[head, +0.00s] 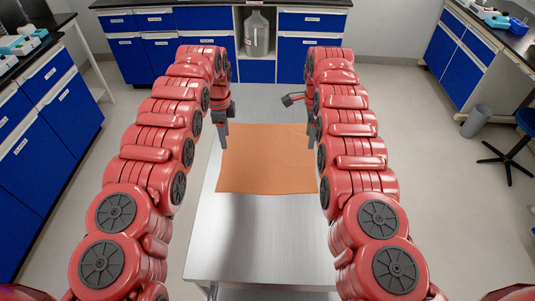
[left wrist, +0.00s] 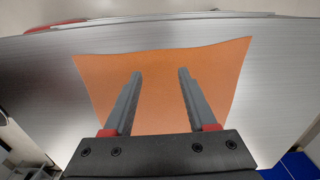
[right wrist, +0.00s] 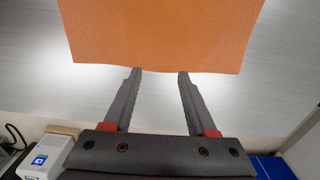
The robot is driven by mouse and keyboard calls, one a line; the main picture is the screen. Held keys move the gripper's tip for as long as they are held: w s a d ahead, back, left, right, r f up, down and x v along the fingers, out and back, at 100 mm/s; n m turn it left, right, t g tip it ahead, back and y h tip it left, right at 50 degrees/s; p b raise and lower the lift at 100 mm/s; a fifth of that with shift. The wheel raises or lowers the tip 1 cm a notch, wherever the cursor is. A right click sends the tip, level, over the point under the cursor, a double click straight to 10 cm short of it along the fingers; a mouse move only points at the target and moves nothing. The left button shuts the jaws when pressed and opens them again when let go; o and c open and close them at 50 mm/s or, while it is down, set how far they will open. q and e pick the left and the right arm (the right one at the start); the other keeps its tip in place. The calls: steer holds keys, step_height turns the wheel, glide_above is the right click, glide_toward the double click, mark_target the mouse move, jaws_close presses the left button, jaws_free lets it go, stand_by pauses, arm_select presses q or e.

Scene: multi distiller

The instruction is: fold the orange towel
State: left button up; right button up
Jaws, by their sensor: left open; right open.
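The orange towel (head: 267,160) lies flat and spread out on the metal table, roughly square. It also shows in the left wrist view (left wrist: 160,95) and in the right wrist view (right wrist: 160,35). My left gripper (head: 224,142) is at the towel's left edge; in its wrist view the open fingers (left wrist: 160,73) are over the towel with nothing between them. My right gripper (right wrist: 160,71) is open and empty, its fingertips by one towel edge. In the head view the right gripper is mostly hidden behind its arm.
The metal table (head: 262,245) is bare in front of the towel. Blue cabinets (head: 150,48) and a large clear bottle (head: 256,35) stand behind. A grey bin (head: 476,121) and a stool (head: 510,150) stand at the right, away from the table.

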mark_target(228, 154)
arm_select(q)
step_height(228, 154, down, 5)
steer(key=shift+s+d+r, duration=0.1)
steer(key=shift+s, duration=0.05)
arm_select(e)
step_height(228, 154, down, 5)
steer(key=shift+d+r, duration=0.1)
arm_select(q)
steer(key=shift+f, duration=0.2)
arm_select(e)
steer(key=shift+f, duration=0.25)
arm_select(q)
steer(key=shift+f, duration=0.1)
arm_select(e)
steer(key=shift+f, duration=0.1)
steer(key=shift+s, duration=0.1)
arm_select(q)
steer(key=shift+f, duration=0.15)
arm_select(e)
steer(key=shift+f, duration=0.15)
arm_select(q)
steer(key=shift+c, duration=1.3)
arm_select(e)
steer(key=shift+c, duration=1.3)
arm_select(q)
jaws_close()
arm_select(e)
jaws_close()
